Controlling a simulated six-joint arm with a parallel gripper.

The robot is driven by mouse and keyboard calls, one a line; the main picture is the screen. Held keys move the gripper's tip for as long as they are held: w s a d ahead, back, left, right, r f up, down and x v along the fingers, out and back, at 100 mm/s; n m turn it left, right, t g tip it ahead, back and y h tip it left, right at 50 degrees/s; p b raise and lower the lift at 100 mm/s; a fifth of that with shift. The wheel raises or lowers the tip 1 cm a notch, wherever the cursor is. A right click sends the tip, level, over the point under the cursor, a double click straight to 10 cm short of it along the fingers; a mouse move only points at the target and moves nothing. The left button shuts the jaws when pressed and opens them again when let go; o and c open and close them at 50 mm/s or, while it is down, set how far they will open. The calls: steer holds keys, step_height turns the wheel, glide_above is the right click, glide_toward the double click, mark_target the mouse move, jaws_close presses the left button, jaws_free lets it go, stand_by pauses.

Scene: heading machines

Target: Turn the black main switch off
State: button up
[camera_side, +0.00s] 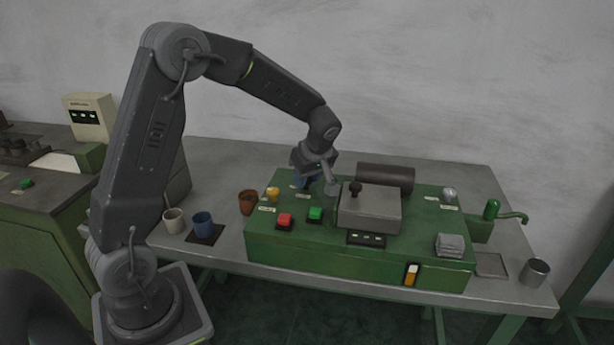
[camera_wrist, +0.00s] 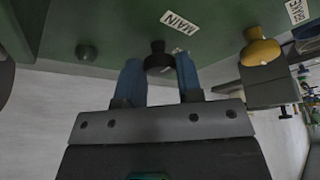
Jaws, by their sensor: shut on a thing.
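The black main switch (camera_wrist: 158,57) is a round dark knob on the green machine top, beside a label reading MAIN (camera_wrist: 178,23). My gripper (camera_wrist: 159,66) has its two blue fingers on either side of the knob, shut on it. In the side view my gripper (camera_side: 303,181) is down at the back left of the green machine (camera_side: 330,262). The switch is hidden there behind the fingers. Which way the switch is turned cannot be made out.
A yellow knob (camera_side: 272,194) stands close to the left of my gripper. Red (camera_side: 285,219) and green (camera_side: 316,213) buttons lie in front, and a grey block with a black knob (camera_side: 370,208) stands to the right. Cups (camera_side: 202,225) stand on the bench at left.

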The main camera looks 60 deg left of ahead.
stand_by(0.4)
steer(key=o, duration=0.9)
steer(key=v, duration=1.4)
steer(key=shift+d+f, duration=0.1)
steer(key=s+d+m+t+h, duration=0.1)
steer(key=s+d+m+t, duration=0.1)
steer(key=s+m, duration=0.4)
steer(key=s+d+m+t+h, duration=0.1)
steer(key=s+d+m+h, duration=0.1)
steer(key=s+d+m, duration=0.3)
steer(key=s+d+m+t+h, duration=0.1)
steer(key=s+d+m+t, duration=0.1)
steer(key=s+d+m, duration=0.2)
steer(key=shift+s+d+m+t, duration=0.15)
steer(key=shift+s+m, duration=0.6)
steer(key=shift+s, duration=0.95)
steer(key=shift+s+m+t, duration=0.15)
steer(key=shift+s+m, duration=0.6)
steer(key=shift+s, duration=0.95)
